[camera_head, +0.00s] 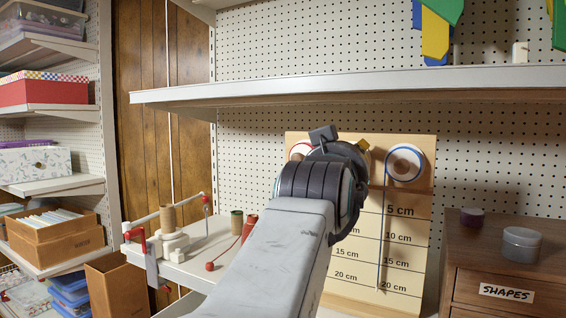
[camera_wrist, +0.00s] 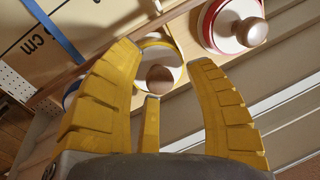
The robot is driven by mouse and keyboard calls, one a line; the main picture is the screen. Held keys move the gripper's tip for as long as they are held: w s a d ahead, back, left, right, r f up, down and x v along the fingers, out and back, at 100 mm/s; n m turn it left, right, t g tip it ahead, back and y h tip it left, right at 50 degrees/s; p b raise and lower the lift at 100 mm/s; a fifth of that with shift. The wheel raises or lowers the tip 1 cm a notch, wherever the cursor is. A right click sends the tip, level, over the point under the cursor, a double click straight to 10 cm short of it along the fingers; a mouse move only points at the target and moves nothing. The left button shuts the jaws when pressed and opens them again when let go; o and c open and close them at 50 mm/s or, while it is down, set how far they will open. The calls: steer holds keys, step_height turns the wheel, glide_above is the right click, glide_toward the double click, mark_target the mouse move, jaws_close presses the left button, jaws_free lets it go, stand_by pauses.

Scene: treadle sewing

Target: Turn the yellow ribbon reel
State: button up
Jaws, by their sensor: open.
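The yellow ribbon reel (camera_wrist: 172,66) shows in the wrist view as a yellow-rimmed pale disc with a round wooden knob (camera_wrist: 160,80). The knob appears between the yellow fingers of my gripper (camera_wrist: 164,54), which are spread wide. I see no finger closed on the knob; whether any finger touches the reel I cannot tell. In the head view my arm hides the yellow reel and most of the gripper. The measuring board (camera_head: 410,260) stands behind, with centimetre marks.
A red reel (camera_wrist: 222,32) with a knob sits close beside the yellow one. A blue reel (camera_head: 405,162) is on the board's right, its blue ribbon hanging down. A shelf (camera_head: 350,88) spans above. A wooden drawer cabinet (camera_head: 500,260) stands right, small spools (camera_head: 237,222) left.

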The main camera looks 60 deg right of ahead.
jaws_close()
stand_by(0.5)
